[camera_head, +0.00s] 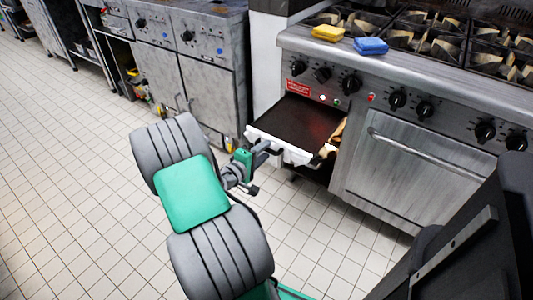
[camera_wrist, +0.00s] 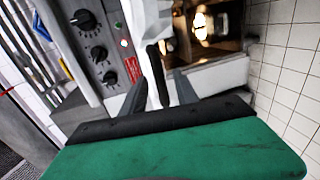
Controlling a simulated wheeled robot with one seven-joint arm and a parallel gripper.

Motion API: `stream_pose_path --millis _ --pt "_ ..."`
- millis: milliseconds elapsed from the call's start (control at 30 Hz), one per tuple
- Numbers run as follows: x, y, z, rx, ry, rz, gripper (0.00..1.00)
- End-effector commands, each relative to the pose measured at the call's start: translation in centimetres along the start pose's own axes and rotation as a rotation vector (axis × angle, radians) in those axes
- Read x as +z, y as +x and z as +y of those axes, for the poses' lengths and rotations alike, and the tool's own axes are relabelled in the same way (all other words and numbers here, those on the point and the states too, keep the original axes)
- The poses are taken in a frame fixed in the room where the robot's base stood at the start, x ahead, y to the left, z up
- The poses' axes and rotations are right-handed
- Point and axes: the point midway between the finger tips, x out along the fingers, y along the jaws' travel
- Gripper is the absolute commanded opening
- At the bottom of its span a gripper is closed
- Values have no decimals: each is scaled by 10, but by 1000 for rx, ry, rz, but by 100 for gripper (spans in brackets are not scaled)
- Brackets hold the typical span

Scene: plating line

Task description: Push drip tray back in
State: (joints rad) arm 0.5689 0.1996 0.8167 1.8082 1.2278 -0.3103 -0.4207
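The drip tray (camera_head: 297,121) has a dark flat top and a pale front edge, and juts out of the slot under the range's left knobs. My gripper (camera_head: 266,150) is at the left part of its front. In the wrist view the tray's pale front (camera_wrist: 222,76) lies just beyond my gripper (camera_wrist: 158,95). The two dark fingers stand apart. A dark bar, perhaps the tray's handle (camera_wrist: 156,72), shows between them with gaps on both sides. I cannot tell whether the fingers touch the tray.
The range (camera_head: 410,150) has knobs and an oven door handle (camera_head: 425,155) right of the tray. A yellow sponge (camera_head: 328,33) and a blue sponge (camera_head: 370,46) lie on its top edge. Steel cabinets (camera_head: 185,70) stand at left. The tiled floor (camera_head: 60,190) is clear.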

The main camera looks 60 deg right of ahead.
Motion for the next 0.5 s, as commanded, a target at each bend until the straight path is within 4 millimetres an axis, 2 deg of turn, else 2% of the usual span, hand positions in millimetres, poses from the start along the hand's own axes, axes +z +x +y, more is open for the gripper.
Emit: stream_pose_path --millis 33,133,400,500 --pt "0 9 -2 0 3 -2 36" --pt "0 18 -1 -1 1 0 36" --pt "-1 20 0 -1 2 2 36" --pt "-1 20 0 -1 2 2 28"
